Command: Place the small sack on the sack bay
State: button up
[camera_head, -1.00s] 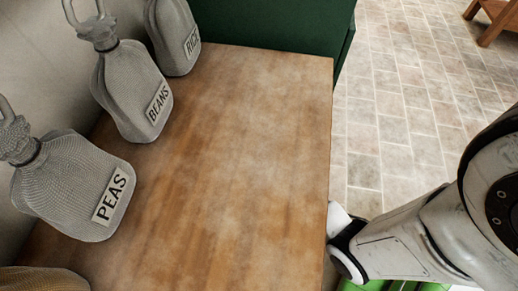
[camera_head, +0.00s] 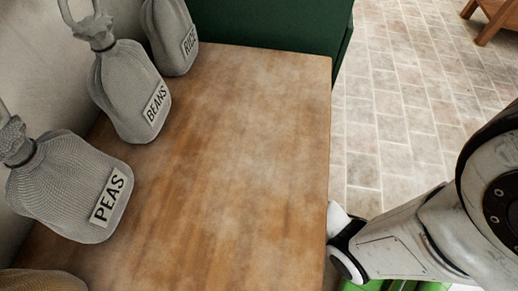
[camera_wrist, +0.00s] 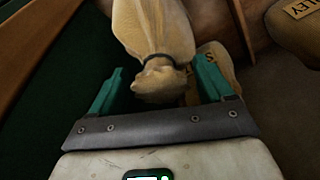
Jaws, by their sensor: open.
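In the wrist view a plain tan sack (camera_wrist: 152,32) with a dark tie round its neck lies in front of my gripper (camera_wrist: 158,84). Its gathered top reaches between the two green fingers, which stand apart on either side. The fingers are open and I see no grip on the sack. No label shows on this sack, and its far end is cut off by the frame. In the head view my gripper is out of sight beyond the table's right edge. I cannot tell for sure which surface is the sack bay.
Grey sacks labelled PEAS (camera_head: 68,188), BEANS (camera_head: 130,92) and RICE (camera_head: 172,35) stand along the left of a wooden tabletop (camera_head: 235,160), otherwise clear. A tan sack (camera_head: 38,281) shows at its lower left. In the wrist view, labelled tan sacks lie beside (camera_wrist: 216,58) and right (camera_wrist: 292,32).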

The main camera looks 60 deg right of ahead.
jog(key=shift+r, duration=0.3)
jog(key=s+a+p, duration=0.2)
jog(key=s+p, duration=0.1)
jog(key=s, duration=0.9)
jog(key=shift+r+p, duration=0.35)
jog(key=shift+r, duration=0.05)
jog(key=shift+s+a+f, duration=0.1)
jog(key=shift+s, duration=0.05)
